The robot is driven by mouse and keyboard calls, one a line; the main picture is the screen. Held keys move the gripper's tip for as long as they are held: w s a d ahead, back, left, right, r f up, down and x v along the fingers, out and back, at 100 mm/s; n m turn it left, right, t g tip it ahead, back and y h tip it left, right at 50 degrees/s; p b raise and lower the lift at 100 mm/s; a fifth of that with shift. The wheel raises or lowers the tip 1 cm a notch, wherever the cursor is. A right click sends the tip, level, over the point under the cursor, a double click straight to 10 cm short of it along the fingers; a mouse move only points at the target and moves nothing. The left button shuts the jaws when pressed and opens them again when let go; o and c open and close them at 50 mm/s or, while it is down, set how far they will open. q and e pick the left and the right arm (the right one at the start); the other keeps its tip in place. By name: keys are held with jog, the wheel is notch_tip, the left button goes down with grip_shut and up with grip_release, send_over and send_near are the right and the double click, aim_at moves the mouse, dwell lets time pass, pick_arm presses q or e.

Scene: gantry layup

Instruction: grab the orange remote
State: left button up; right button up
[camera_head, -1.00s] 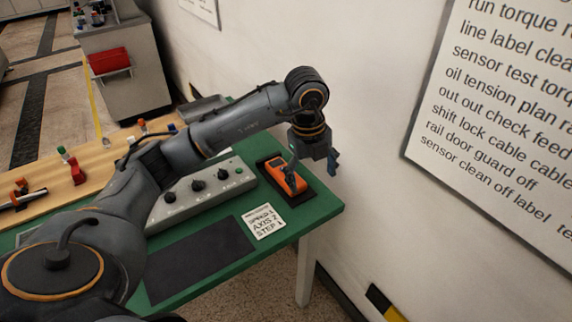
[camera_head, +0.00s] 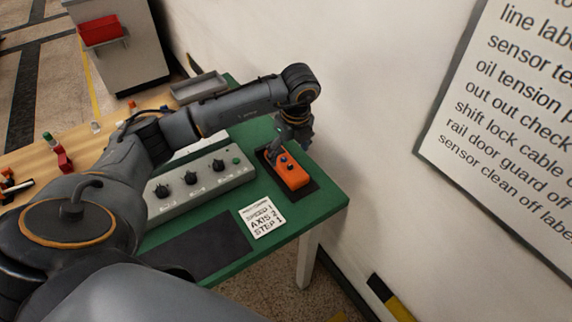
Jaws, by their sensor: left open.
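The orange remote (camera_head: 291,174) lies on a dark pad (camera_head: 302,190) at the right end of the green table (camera_head: 318,205). Small dark buttons show on its top. My left gripper (camera_head: 289,148) hangs from the arm that comes in from the left. It is at the far end of the remote, pointing down. Its fingers are open and partly hidden by the wrist, and I cannot tell whether they touch the remote. My right gripper is not in the picture.
A grey control box (camera_head: 200,185) with knobs stands left of the remote. A white label card (camera_head: 262,217) and a dark mat (camera_head: 205,247) lie in front. The wall (camera_head: 370,130) rises close on the right. A grey tray (camera_head: 198,87) sits behind my arm.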

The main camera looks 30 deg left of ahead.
aim_at(286, 162)
pick_arm(q)
jog(key=f, duration=0.2)
jog(key=a+f+p, duration=0.1)
jog(key=shift+w+f, duration=0.1)
jog(key=shift+f, duration=0.25)
jog(key=shift+a+f, duration=0.1)
jog(key=shift+f, duration=0.2)
jog(key=shift+w+f, duration=0.1)
jog(key=shift+c, duration=0.2)
jog(key=c, duration=1.4)
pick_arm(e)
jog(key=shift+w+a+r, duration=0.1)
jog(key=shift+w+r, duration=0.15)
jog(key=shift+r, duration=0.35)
